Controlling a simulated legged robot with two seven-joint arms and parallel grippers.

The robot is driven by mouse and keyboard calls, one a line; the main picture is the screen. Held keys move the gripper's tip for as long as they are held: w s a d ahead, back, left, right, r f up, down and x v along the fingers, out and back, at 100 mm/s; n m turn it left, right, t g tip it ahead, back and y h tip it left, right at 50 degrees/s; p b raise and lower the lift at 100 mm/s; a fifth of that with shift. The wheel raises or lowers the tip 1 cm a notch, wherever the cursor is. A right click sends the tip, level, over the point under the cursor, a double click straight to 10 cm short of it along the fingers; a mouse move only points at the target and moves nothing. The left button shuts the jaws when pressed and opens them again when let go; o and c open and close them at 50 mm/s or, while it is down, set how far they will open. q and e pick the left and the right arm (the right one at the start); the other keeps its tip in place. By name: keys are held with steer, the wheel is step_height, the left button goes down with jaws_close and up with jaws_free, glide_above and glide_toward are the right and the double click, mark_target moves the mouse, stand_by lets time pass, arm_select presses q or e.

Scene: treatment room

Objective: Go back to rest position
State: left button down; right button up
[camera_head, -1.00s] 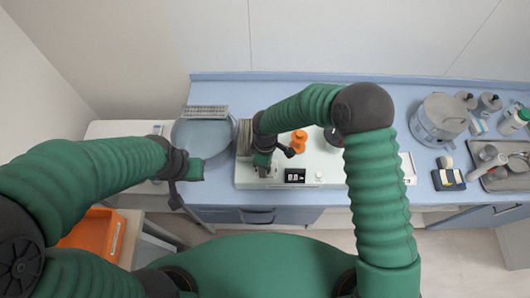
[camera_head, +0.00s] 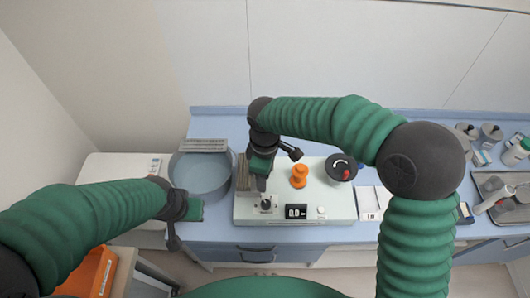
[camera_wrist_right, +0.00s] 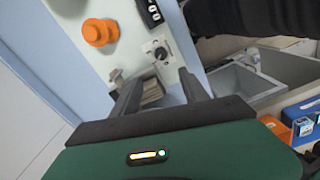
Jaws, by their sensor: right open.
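My right gripper (camera_head: 262,184) is open and empty in the head view, pointing down over the left part of a white device (camera_head: 335,207). Its two dark fingers show apart in the right wrist view (camera_wrist_right: 158,92), close to a small black dial (camera_wrist_right: 160,52) on the device's front. The dial also shows in the head view (camera_head: 266,204), just below the fingertips. I cannot tell whether the fingers touch it. My left gripper (camera_head: 174,238) hangs at the counter's left front, beside the basin; its fingers are too unclear to tell their state.
The device carries an orange knob (camera_head: 299,176), a black display (camera_head: 296,211) and a round black part (camera_head: 340,168). A grey-blue basin (camera_head: 203,175) stands left of it. Bottles and a metal tray (camera_head: 483,190) are at the right. An orange bin (camera_head: 90,272) is at lower left.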

steer(key=s+d+f+m+t+b, duration=0.1)
steer(key=s+d+f+m+b, duration=0.3)
steer(key=d, duration=0.6)
steer(key=s+d+f+m+t+b, duration=0.1)
steer(key=s+d+f+m+b, duration=0.3)
steer(key=d+m, duration=0.5)
steer(key=s+f+m, duration=0.2)
steer(key=s, duration=0.1)
steer(key=shift+s+d+t+b, duration=0.3)
steer(key=shift+s+d, duration=0.1)
steer(key=shift+s+d, duration=0.1)
steer(key=shift+d, duration=0.15)
